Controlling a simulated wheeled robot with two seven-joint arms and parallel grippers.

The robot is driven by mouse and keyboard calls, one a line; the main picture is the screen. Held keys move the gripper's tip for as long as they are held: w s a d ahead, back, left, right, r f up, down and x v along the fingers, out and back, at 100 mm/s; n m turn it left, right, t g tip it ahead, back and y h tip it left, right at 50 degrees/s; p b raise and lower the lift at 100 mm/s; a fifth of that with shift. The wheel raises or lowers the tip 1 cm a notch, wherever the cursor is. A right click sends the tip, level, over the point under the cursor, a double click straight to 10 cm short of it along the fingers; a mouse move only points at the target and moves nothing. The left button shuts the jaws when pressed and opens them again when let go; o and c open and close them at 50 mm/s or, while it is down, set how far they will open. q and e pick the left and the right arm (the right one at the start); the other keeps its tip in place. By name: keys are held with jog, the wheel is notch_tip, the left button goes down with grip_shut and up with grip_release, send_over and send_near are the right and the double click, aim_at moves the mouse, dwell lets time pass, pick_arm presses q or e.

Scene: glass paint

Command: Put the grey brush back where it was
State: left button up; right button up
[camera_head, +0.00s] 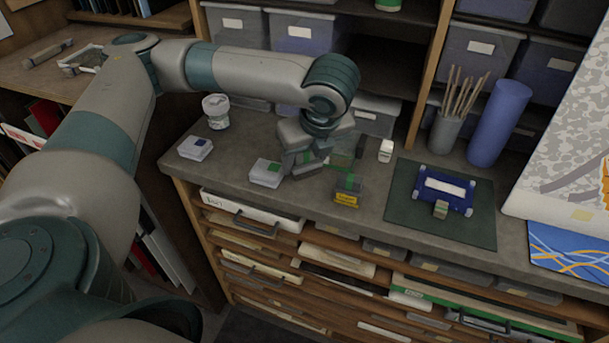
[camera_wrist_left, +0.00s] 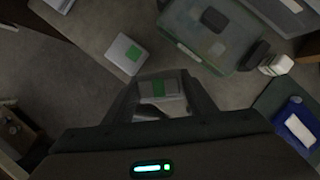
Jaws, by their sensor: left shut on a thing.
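My left gripper (camera_head: 309,166) is above the worktop, its fingers pointing down. In the left wrist view, the left gripper (camera_wrist_left: 162,103) is shut on a grey block-like piece with a green patch (camera_wrist_left: 160,88), which appears to be the grey brush. In the head view this piece is mostly hidden by the fingers. Whether it touches the worktop I cannot tell. My right gripper is not in view.
A white box with a green square (camera_head: 266,173) is close left of the gripper, with a blue-marked box (camera_head: 195,148) beyond. A clear greenish container (camera_head: 347,152) stands behind right. A white bottle (camera_head: 386,150) and a blue tray (camera_head: 424,184) on a dark mat (camera_head: 403,209) are farther right.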

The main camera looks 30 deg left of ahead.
aim_at(305, 189)
pick_arm(q)
jog(key=shift+w+f, duration=0.1)
jog(key=shift+f, duration=0.75)
jog(key=shift+f+p, duration=0.4)
jog(key=shift+f, duration=1.45)
jog(key=shift+f, duration=0.1)
jog(key=o, duration=1)
jog(key=shift+o, duration=0.2)
jog(key=shift+d+r, duration=0.15)
jog(key=shift+r, duration=0.25)
jog(key=b+v, duration=0.2)
jog(key=v, duration=0.9)
jog(key=shift+r, duration=0.2)
